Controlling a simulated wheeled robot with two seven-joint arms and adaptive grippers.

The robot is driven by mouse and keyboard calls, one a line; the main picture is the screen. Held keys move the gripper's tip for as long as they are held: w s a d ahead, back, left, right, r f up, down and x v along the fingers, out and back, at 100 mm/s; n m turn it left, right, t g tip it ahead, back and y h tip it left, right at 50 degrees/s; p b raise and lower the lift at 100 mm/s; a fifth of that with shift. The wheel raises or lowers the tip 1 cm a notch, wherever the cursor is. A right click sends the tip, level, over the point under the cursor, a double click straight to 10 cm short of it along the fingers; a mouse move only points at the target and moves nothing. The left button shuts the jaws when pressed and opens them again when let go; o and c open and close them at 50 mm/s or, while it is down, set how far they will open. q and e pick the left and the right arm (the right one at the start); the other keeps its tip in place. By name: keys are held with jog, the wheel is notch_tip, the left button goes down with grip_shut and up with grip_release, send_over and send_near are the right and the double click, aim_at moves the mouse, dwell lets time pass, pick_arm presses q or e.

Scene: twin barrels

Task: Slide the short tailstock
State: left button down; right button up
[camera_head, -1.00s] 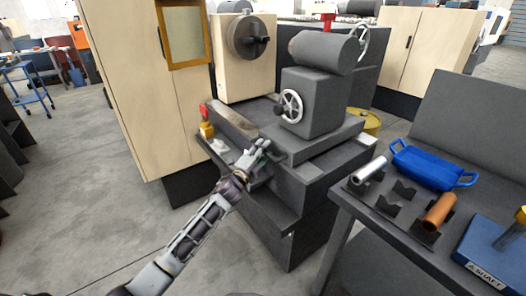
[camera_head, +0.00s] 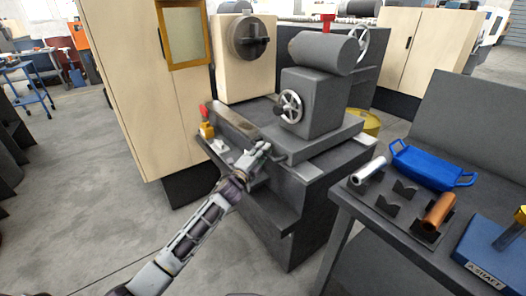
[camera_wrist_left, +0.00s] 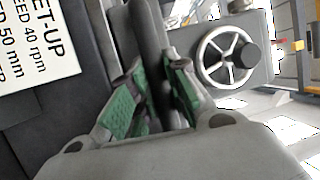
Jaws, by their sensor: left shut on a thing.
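The tailstock (camera_head: 312,103) is a dark grey block on the lathe bed, with a thick barrel (camera_head: 328,52) lying on top. A small spoked handwheel (camera_head: 290,106) with a dark knob is on its front; it also shows in the left wrist view (camera_wrist_left: 226,57). My left gripper (camera_head: 264,148) is at the low front left of the tailstock. In the left wrist view its green-padded fingers (camera_wrist_left: 152,100) are shut on a dark grey bar (camera_wrist_left: 147,40) running between them. Where the bar joins the tailstock is unclear. My right gripper is not in view.
The headstock with its round chuck (camera_head: 249,37) stands at the left end of the bed. A red-topped lever (camera_head: 205,118) is nearby. A bench (camera_head: 385,240) at right carries a blue tray (camera_head: 432,168), a silver cylinder (camera_head: 368,164) and a copper cylinder (camera_head: 438,211).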

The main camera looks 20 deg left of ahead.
pick_arm(q)
jog(key=w+a+b, duration=0.1)
jog(key=w+a, duration=0.9)
jog(key=a, duration=0.3)
jog(key=shift+a+r+b, duration=0.15)
jog(key=shift+b, duration=0.2)
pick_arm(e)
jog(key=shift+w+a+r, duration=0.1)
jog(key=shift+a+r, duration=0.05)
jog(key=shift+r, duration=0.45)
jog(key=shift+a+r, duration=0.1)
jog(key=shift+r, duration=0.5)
pick_arm(q)
jog(key=shift+w, duration=0.1)
jog(key=c, duration=1.7)
grip_release()
jog(key=o, duration=0.3)
jog(key=shift+w+a, duration=0.1)
jog(key=shift+o, duration=0.2)
jog(key=shift+s+f, duration=0.2)
jog(key=shift+s, duration=0.05)
